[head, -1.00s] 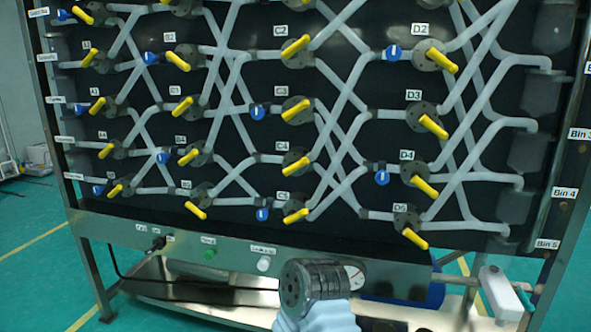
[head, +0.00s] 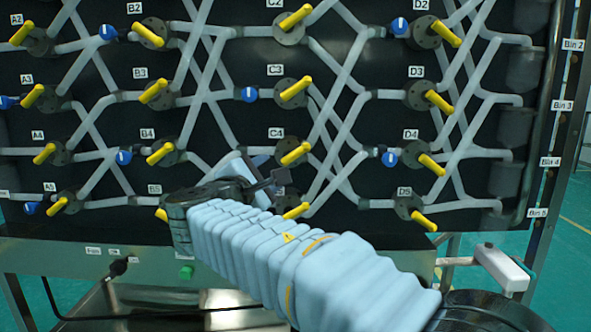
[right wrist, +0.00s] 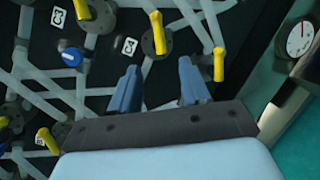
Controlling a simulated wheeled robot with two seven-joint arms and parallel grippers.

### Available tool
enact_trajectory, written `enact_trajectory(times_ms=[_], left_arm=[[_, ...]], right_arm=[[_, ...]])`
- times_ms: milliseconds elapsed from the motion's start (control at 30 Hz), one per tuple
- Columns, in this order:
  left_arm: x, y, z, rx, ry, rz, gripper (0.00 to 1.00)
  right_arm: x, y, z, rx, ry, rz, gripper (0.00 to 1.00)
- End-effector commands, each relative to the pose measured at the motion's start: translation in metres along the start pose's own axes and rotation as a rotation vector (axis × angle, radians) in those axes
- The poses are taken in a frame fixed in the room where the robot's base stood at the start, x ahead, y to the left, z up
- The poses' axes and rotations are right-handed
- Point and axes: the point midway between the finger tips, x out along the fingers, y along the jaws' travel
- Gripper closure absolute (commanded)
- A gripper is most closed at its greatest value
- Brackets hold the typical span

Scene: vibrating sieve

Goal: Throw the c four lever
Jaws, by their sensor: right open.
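The C4 lever (head: 294,154) is a yellow handle on a round dark flange, below and right of its C4 label (head: 275,132). Its handle slants up to the right. It also shows in the right wrist view (right wrist: 157,33), just beyond the gap between my blue fingers. My right gripper (head: 262,172) is open and empty, just below and left of this lever, its jaws partly hidden by my wrist. In the right wrist view its fingers (right wrist: 160,84) are apart, with no visible contact with the lever. My left gripper is not in view.
The C3 lever (head: 293,90) sits above and the C5 lever (head: 297,210) below, partly hidden by my sleeve. Pale pipes and blue knobs, one (head: 249,94) near C3, surround them. A gauge (right wrist: 301,38) shows at the right in the wrist view.

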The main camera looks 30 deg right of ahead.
Motion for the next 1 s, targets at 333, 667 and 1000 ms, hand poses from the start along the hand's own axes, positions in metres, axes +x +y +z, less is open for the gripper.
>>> enact_trajectory(times_ms=[333,667,1000], left_arm=[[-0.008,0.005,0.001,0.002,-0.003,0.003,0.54],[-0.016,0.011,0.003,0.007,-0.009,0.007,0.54],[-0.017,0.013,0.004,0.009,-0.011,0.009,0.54]], right_arm=[[0.060,0.001,0.005,-0.002,-0.013,-0.002,0.54],[0.123,0.002,0.004,-0.001,-0.009,0.001,0.54],[0.136,0.001,0.002,0.001,-0.004,0.003,0.54]])
